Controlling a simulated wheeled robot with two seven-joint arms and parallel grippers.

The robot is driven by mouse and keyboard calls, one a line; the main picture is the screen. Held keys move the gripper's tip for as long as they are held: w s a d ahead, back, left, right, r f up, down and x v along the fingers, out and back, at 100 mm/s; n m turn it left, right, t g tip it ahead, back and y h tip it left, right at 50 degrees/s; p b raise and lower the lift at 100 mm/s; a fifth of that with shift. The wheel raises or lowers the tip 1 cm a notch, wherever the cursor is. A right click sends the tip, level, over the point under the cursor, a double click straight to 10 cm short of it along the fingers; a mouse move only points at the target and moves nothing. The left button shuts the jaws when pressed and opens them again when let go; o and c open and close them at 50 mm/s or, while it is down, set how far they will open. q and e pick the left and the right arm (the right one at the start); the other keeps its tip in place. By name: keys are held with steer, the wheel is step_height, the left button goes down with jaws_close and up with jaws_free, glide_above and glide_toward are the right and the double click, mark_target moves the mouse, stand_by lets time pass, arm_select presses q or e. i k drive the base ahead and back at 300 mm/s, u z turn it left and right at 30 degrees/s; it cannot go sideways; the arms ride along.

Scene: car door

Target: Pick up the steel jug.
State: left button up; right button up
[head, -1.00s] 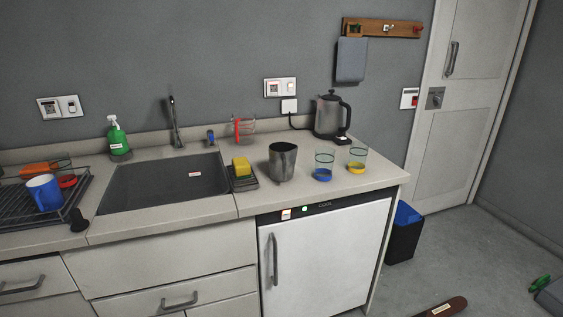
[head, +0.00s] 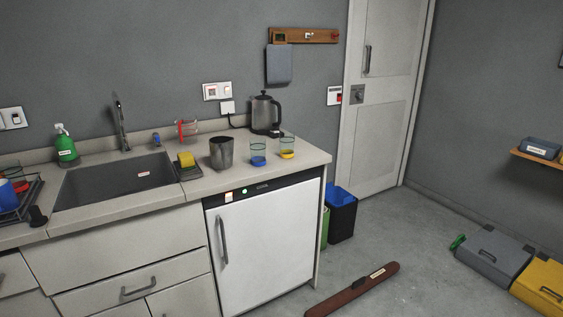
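The steel jug (head: 221,154) stands upright on the worktop (head: 214,182), to the right of the sink. It is grey metal with an open top. A yellow sponge on a dark rack is close on its left, and two glasses stand on its right. Neither of my grippers is in view.
A glass with a blue base (head: 258,155), a glass with a yellow base (head: 287,148) and a kettle (head: 265,113) stand near the jug. A brown long object (head: 352,290) lies on the floor, with a grey case (head: 494,254) and a yellow case (head: 541,287) at right.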

mark_target(221, 147)
steer(key=z, duration=0.3)
steer(key=i, duration=0.85)
steer(key=u, duration=0.85)
steer(key=i, duration=0.85)
steer(key=u, duration=0.9)
